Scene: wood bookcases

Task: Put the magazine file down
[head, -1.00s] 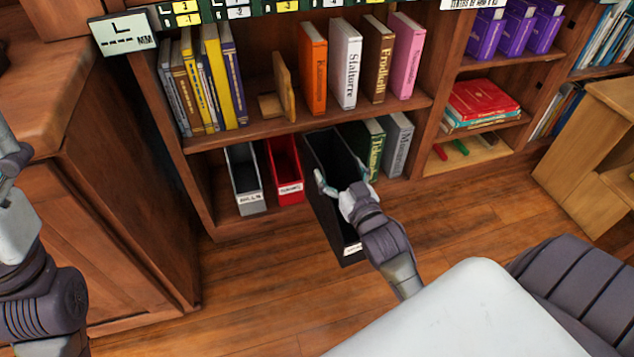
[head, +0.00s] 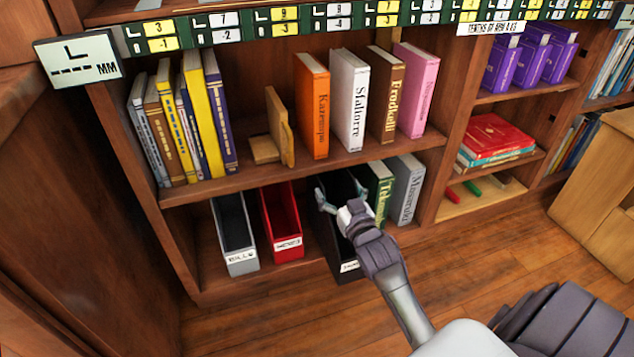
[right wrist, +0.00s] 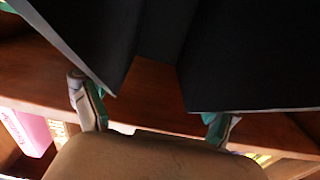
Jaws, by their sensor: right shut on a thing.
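The black magazine file (head: 336,252) is upright and open-topped in the lower shelf bay, between the red file and a green book. Its labelled front end sticks out past the shelf's front edge. I cannot tell whether its base touches the shelf. My right gripper (head: 343,197) is shut on the file near its top, with fingers at both sides. In the right wrist view the file's dark walls (right wrist: 82,45) fill the upper part, and the fingers (right wrist: 152,112) show below.
A grey file (head: 236,238) and a red file (head: 281,226) stand to the left. The green book (head: 379,189) and a grey book (head: 407,186) stand close on the right. The upper shelf board (head: 300,165) runs above. The floor in front is clear.

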